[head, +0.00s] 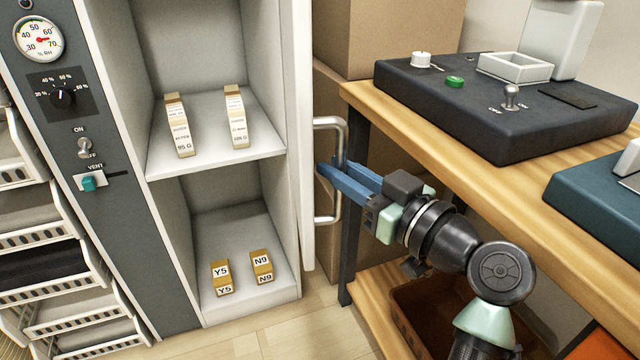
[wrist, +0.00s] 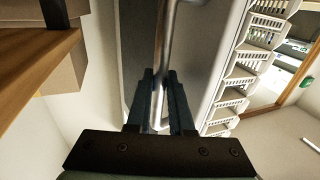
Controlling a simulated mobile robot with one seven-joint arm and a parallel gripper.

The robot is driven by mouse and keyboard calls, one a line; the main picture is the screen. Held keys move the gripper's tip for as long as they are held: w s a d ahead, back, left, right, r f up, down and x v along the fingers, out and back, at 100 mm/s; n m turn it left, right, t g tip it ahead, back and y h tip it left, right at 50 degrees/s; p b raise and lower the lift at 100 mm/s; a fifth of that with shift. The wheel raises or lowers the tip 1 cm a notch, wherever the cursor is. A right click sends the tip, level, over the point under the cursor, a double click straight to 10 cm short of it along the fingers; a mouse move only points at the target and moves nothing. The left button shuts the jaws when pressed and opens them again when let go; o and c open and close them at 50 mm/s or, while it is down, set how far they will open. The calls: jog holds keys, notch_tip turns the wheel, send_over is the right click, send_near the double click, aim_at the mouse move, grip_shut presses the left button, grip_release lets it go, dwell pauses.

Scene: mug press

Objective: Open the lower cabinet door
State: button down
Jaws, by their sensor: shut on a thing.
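The cabinet door (head: 307,150) stands swung open, seen nearly edge-on at the right side of the cabinet in the head view. Its metal bar handle (head: 329,122) is on the door's outer face. My gripper (head: 327,178) has its blue fingers around the vertical bar of the handle, shut on it. In the wrist view the handle (wrist: 164,60) runs between the two fingers (wrist: 160,85), with the pale door face (wrist: 205,50) behind it. The open cabinet (head: 225,190) shows an upper and a lower compartment.
Two tall labelled packs (head: 179,126) stand on the middle shelf. Two small boxes marked Y5 (head: 222,277) and N9 (head: 262,266) sit on the cabinet floor. A wooden workbench (head: 420,140) with a dark machine base (head: 500,105) stands close to the right of the door.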

jog(key=shift+w+d+r, duration=0.1)
jog(key=shift+w+d, duration=0.15)
dwell(0.3)
jog(key=c, duration=0.8)
grip_release()
